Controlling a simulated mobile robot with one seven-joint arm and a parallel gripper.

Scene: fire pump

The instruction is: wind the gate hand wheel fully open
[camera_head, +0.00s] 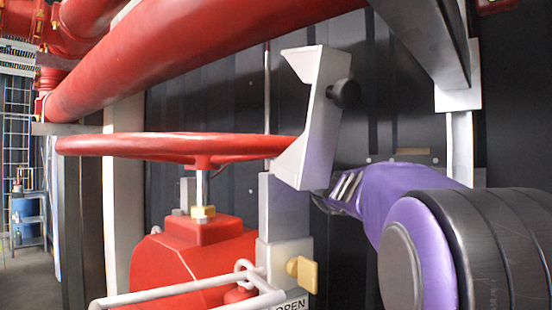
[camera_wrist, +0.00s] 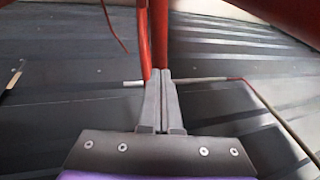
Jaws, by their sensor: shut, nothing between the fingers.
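The red hand wheel (camera_head: 170,146) lies nearly level in the head view, seen almost edge-on. Its stem (camera_head: 199,187) goes down through a brass nut (camera_head: 203,212) into the red gate valve body (camera_head: 205,250). The right part of the rim is hidden behind the pale bracket-shaped piece at the end of my arm. My gripper (camera_wrist: 159,75) is shut and empty in the wrist view. Its fingertips are close to two upright red bars (camera_wrist: 160,35), perhaps parts of the wheel; I cannot tell whether they touch.
A thick red pipe (camera_head: 200,50) runs across above the wheel. White rails (camera_head: 180,293) and a yellow piece (camera_head: 302,272) stand below, near a sign reading OPEN (camera_head: 290,305). A dark ribbed wall (camera_head: 385,130) is behind. A blue drum (camera_head: 27,218) stands far left.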

